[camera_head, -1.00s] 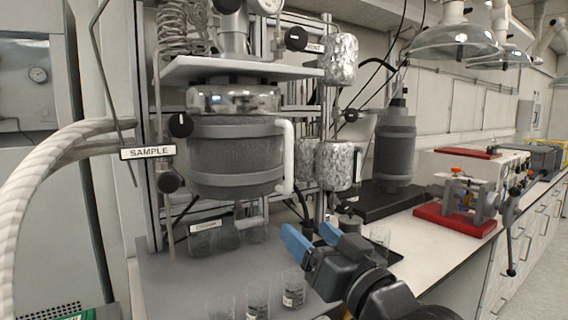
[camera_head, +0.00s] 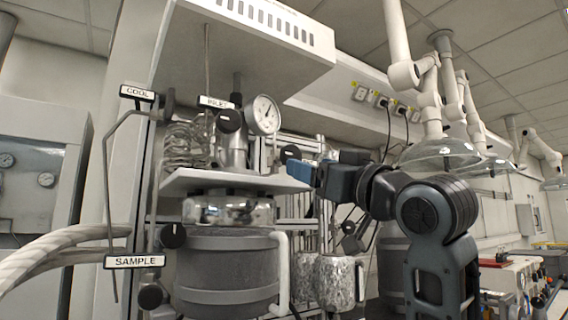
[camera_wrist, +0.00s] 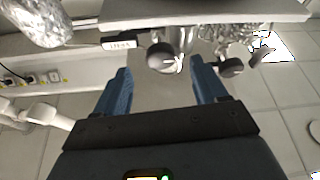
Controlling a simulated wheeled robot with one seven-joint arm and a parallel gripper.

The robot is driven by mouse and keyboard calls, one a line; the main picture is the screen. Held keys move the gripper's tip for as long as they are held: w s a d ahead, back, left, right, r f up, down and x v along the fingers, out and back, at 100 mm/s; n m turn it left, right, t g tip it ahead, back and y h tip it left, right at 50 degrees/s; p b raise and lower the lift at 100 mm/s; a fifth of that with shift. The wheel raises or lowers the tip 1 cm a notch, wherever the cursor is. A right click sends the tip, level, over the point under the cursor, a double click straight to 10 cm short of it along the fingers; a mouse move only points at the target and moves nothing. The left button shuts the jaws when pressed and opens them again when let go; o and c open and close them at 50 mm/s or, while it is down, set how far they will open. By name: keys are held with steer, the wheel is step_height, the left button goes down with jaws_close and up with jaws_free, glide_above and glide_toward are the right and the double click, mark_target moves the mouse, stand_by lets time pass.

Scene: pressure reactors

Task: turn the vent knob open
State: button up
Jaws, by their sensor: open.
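The vent knob (camera_head: 290,153) is a round black knob at the right end of the white shelf above the reactor, just left of my gripper's tips in the head view. In the wrist view, which looks upside down, a dark round knob (camera_wrist: 160,56) shows between and beyond the fingertips, beside a small white label (camera_wrist: 119,44). It appears to be the vent knob. My gripper (camera_head: 310,173) has blue fingers pointing left toward it; in the wrist view the gripper (camera_wrist: 162,76) is open and empty. My gripper hides the label in the head view.
A pressure gauge (camera_head: 263,115) and the black inlet knob (camera_head: 230,120) stand left of the vent knob. The white shelf (camera_head: 235,181) lies below. A foil-wrapped cylinder (camera_wrist: 38,22) is near the upper left of the wrist view. Extractor hoods (camera_head: 440,152) hang right.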

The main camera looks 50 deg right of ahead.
mark_target(289, 151)
steer(key=r+p, duration=0.1)
steer(key=p, duration=0.2)
steer(key=w+p, duration=0.1)
steer(key=p, duration=0.3)
steer(key=shift+w+d+r, duration=0.25)
steer(key=shift+w+r, duration=0.05)
steer(key=shift+r, duration=0.1)
steer(key=p, duration=0.3)
steer(key=shift+w+r, duration=0.1)
steer(key=shift+w, duration=0.15)
steer(key=shift+f+p+x, duration=0.2)
steer(key=shift+p+x, duration=0.5)
steer(key=shift+x, duration=1.85)
steer(key=shift+w, duration=0.1)
steer(key=c, duration=1)
